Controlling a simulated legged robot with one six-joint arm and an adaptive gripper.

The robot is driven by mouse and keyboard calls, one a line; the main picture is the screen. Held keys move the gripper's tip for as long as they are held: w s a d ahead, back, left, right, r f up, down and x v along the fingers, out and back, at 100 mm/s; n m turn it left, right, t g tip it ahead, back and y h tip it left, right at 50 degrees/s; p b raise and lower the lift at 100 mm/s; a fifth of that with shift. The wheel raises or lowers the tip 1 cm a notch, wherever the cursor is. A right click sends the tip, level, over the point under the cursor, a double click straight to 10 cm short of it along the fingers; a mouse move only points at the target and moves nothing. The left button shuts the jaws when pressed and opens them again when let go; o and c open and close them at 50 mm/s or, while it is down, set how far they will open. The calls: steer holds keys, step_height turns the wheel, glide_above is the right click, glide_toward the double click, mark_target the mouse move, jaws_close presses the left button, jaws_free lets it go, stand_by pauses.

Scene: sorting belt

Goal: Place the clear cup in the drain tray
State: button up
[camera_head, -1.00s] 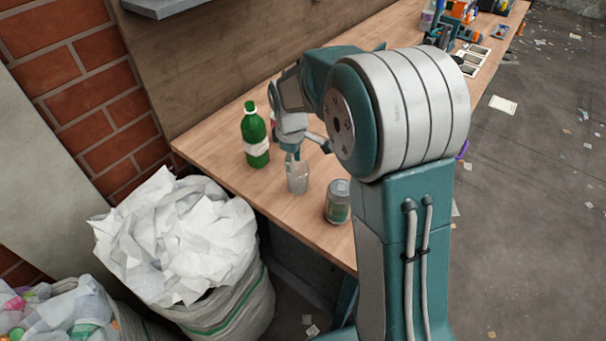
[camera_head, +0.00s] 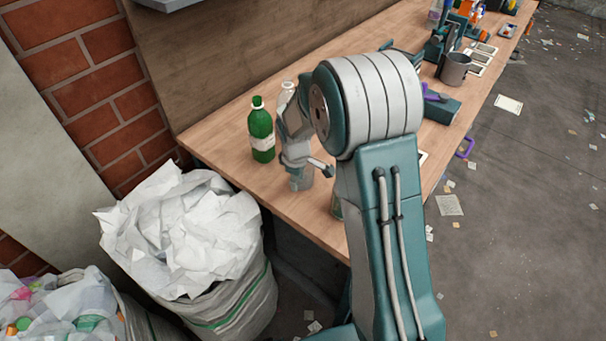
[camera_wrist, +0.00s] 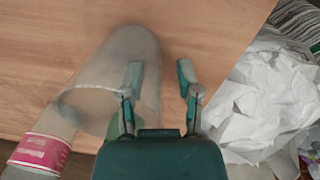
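The clear cup (camera_head: 306,181) stands on the wooden bench near its front edge, partly hidden by my gripper (camera_head: 299,174). In the wrist view the cup (camera_wrist: 95,78) is see-through and lies left of centre. There my gripper (camera_wrist: 160,72) is open, with its two fingers well apart. The left finger overlaps the cup's right side and the right finger is outside it, over bare wood. I cannot tell whether a finger touches the cup. I cannot pick out the drain tray for certain.
A green bottle (camera_head: 261,132) and a clear bottle (camera_head: 287,90) stand behind my gripper. A pink-labelled bottle (camera_wrist: 40,150) is close to the cup. A can (camera_head: 336,208) is partly behind my arm. A grey cup (camera_head: 456,69) stands farther along the bench. A paper-filled sack (camera_head: 225,310) is below.

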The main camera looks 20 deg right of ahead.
jaws_close()
steer(key=shift+r, duration=0.15)
